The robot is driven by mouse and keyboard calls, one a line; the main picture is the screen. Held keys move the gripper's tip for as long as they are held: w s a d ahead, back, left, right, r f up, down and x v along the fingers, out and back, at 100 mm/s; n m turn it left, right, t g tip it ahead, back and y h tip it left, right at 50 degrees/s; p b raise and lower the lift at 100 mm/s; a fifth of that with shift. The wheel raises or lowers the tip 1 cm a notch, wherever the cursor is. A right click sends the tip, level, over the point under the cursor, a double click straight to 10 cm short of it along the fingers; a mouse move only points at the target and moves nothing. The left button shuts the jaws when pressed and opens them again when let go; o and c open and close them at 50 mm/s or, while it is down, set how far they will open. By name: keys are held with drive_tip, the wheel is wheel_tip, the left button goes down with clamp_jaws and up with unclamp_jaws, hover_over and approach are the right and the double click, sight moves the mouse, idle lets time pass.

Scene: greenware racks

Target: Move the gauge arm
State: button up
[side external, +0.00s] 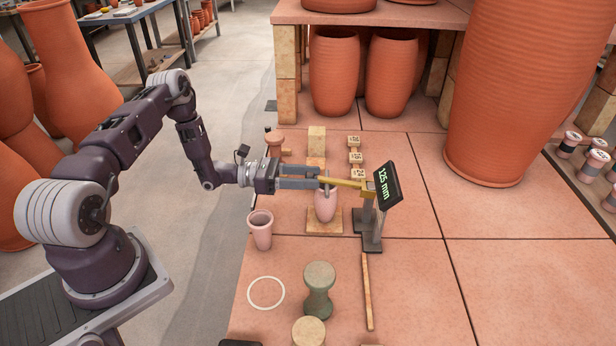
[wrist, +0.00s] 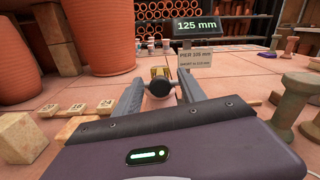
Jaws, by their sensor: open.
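The gauge arm (side external: 347,183) is a yellow bar reaching left from a dark stand (side external: 371,228). The stand's display (side external: 388,184) reads 125 mm, and the display also shows in the wrist view (wrist: 197,27). A pink vase (side external: 326,207) stands upright under the arm's left end on a pale tile (side external: 323,230). My gripper (side external: 318,177) is open at that end. In the wrist view, a dark round knob (wrist: 160,89) lies between my fingers (wrist: 158,82), with a yellow part beyond it. I cannot tell whether either finger touches the knob.
A pink cup (side external: 260,231), white ring (side external: 266,292) and green spool-shaped piece (side external: 319,288) stand nearer the front. A wooden stick (side external: 367,290) lies before the stand. Numbered blocks (side external: 354,157) and a pale block (side external: 317,140) are behind. Large terracotta pots (side external: 515,85) stand at the back.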

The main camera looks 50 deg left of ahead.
drive_tip(key=shift+c, duration=0.5)
clamp_jaws()
idle(0.8)
